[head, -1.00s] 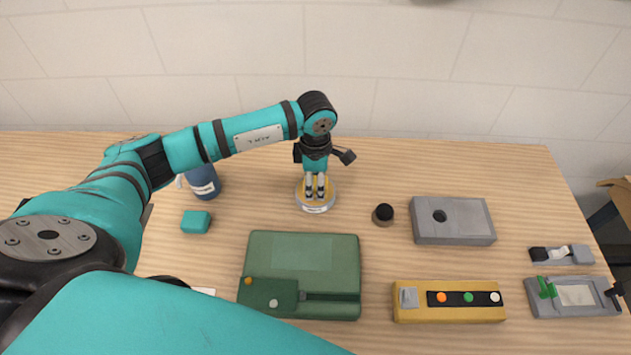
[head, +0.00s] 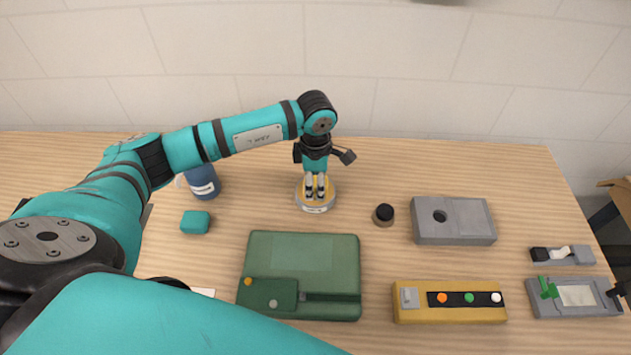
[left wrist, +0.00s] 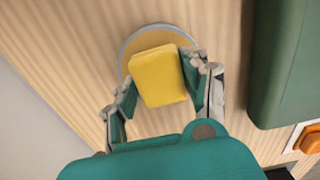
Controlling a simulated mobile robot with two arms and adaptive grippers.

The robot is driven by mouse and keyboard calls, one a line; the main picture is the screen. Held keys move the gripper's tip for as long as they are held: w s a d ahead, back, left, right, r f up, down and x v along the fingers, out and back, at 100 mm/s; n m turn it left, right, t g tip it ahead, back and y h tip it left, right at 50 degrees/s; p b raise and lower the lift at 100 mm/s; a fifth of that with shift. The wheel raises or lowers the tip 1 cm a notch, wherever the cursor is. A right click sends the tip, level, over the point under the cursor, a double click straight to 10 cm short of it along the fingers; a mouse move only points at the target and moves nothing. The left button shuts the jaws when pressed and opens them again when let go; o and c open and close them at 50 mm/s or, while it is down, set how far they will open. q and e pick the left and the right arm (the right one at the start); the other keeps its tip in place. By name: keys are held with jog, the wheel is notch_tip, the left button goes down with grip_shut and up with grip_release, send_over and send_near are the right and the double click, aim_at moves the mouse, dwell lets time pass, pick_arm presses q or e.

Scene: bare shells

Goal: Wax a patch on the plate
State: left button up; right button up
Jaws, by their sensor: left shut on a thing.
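My left gripper (head: 316,188) points down at a round, low tin (head: 314,207) with a grey rim and a label on its front. It is shut on a yellow block (left wrist: 158,75), whose broad face shows between the fingers in the left wrist view. The block covers most of the tin there; I cannot tell whether they touch. A green slab (head: 340,252) with a paler rectangular patch (head: 301,252) lies in front of the tin. I cannot tell for sure that it is the plate. Its edge shows at right in the left wrist view. My right gripper is out of view.
A teal block (head: 195,222) and a blue mug (head: 203,182) are at left, partly near my arm. A black-topped knob (head: 384,214), a grey box (head: 455,225), a yellow button panel (head: 450,314) and a grey tray (head: 575,308) stand at right. The table's back middle is clear.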

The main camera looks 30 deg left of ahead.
pick_arm(q)
jog(key=shift+s, duration=0.1)
jog(key=shift+r+p, duration=1.6)
jog(key=shift+r, duration=1.2)
jog(key=shift+r+p, duration=0.3)
jog(key=shift+r, duration=0.4)
